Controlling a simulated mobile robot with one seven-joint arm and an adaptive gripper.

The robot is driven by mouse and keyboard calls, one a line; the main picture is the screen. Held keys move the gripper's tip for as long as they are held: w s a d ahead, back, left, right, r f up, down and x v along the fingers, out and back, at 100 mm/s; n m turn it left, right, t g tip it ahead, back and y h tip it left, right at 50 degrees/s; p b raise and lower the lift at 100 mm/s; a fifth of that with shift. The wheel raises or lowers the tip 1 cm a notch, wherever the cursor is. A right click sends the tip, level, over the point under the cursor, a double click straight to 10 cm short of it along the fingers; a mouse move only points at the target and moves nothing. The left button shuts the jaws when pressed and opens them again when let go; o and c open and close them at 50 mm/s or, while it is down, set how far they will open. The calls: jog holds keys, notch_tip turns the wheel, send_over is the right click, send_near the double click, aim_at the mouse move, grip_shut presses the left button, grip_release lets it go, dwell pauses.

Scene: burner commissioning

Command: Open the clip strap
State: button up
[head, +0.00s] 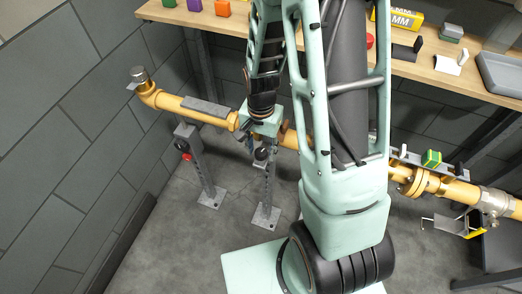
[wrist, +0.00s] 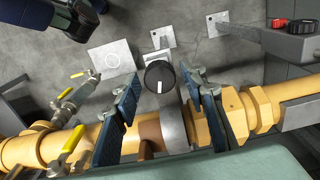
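In the wrist view, a grey metal band (wrist: 174,132) crosses the yellow gas pipe (wrist: 110,130); it looks like the clip strap, though I cannot be sure. A black knob (wrist: 160,78) with a white mark sits at its upper end. A brown piece (wrist: 150,130) lies beside the band. My gripper (wrist: 163,108) is open, its blue-padded fingers standing apart on either side of the knob and band. I cannot tell whether they touch anything. In the head view my gripper (head: 262,132) is at the pipe (head: 190,104), and my arm hides much of that spot.
Two small valves with yellow handles (wrist: 72,140) branch off left of the fingers. A grey box (wrist: 290,45) with red and black knobs is at upper right. Posts (head: 268,190) carry the pipe. A wooden bench (head: 440,65) with loose items stands behind it.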

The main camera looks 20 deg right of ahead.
jog(key=shift+f, duration=0.45)
grip_shut()
